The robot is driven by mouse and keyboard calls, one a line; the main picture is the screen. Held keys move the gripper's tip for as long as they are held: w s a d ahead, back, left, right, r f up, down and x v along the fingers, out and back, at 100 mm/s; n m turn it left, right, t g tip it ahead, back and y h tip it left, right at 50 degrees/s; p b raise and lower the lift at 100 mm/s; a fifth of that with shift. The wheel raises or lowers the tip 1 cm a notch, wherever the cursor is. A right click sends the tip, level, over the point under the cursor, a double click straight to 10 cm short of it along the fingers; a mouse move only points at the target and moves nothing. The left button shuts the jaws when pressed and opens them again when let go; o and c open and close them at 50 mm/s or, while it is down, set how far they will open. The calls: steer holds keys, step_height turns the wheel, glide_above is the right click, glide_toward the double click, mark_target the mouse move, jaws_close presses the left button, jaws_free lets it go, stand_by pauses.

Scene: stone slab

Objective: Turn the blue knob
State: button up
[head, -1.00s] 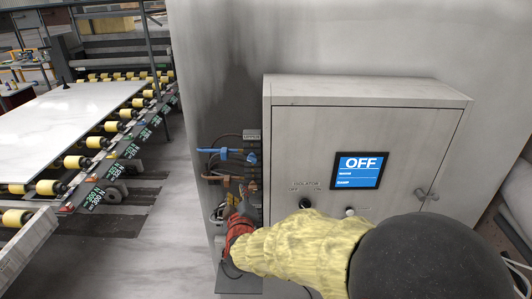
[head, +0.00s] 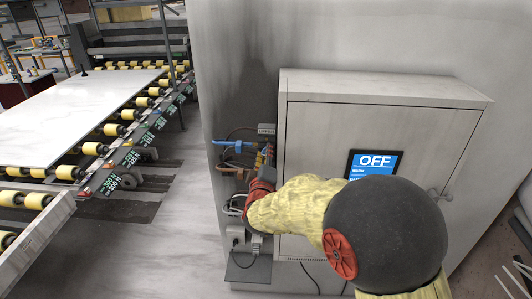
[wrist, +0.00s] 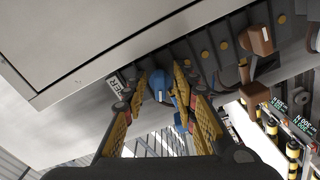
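The blue knob (head: 236,145) sticks out to the left from the side of the grey cabinet, below a small label plate. In the wrist view the blue knob (wrist: 158,84) shows between the two yellow fingers of my gripper (wrist: 160,88), with gaps visible beside it. My gripper is open; I cannot tell if either finger touches the knob. In the head view my gripper (head: 266,156) is close to the cabinet side, just right of the knob's blue end, and partly hidden by my red wrist.
A brown knob (wrist: 257,40) sits beside the blue one, with cables below. The cabinet (head: 320,130) has a screen (head: 374,162) reading OFF. A roller conveyor (head: 120,130) with a white slab (head: 70,115) stands at the left; the floor between is clear.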

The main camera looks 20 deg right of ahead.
steer(key=shift+c, duration=0.9)
steer(key=shift+f, duration=0.1)
jaws_close()
